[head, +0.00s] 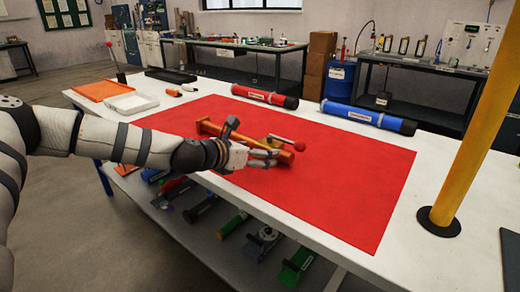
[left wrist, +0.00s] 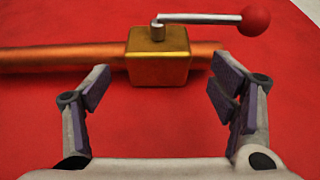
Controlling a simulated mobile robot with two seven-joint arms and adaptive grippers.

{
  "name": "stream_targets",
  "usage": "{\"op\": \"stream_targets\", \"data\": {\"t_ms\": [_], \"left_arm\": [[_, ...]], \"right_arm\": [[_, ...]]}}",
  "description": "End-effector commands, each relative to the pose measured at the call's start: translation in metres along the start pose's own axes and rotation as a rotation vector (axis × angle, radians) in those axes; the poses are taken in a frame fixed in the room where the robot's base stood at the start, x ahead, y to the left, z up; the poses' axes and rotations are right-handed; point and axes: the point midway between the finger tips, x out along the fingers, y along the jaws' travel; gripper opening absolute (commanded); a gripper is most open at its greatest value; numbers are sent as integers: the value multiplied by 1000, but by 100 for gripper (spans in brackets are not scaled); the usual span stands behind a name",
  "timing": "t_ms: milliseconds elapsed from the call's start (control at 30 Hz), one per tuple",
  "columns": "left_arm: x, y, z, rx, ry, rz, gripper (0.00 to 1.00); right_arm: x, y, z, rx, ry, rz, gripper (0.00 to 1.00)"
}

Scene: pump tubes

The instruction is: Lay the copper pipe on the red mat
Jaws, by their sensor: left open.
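The copper pipe (head: 210,129) lies on the red mat (head: 350,170). It has a brass valve block and a silver lever with a red ball (head: 300,146). In the left wrist view the pipe (left wrist: 60,58) runs across the top, with the brass block (left wrist: 158,55) between and beyond my fingers. My left gripper (head: 262,154) is at the valve end of the pipe and hides part of it. In the left wrist view my left gripper (left wrist: 158,92) is open, its fingers apart on either side of the block. My right gripper is not in view.
A red tube (head: 262,96) and a blue tube (head: 365,117) lie at the mat's far edge. An orange tray (head: 95,91) and a white tray (head: 132,104) sit at the back left. A yellow post (head: 475,130) stands at the right. The mat's right part is clear.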

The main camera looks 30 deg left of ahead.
Motion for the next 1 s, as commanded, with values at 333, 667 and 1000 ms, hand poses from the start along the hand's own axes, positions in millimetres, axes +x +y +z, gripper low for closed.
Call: {"op": "stream_targets", "data": {"t_ms": [333, 667, 1000], "left_arm": [[-92, 0, 16, -1, -25, 1, 78], [-99, -1, 2, 0, -4, -1, 78], [-99, 0, 2, 0, -4, -1, 78]], "right_arm": [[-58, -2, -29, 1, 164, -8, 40], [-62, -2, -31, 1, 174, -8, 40], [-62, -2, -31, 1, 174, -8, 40]]}}
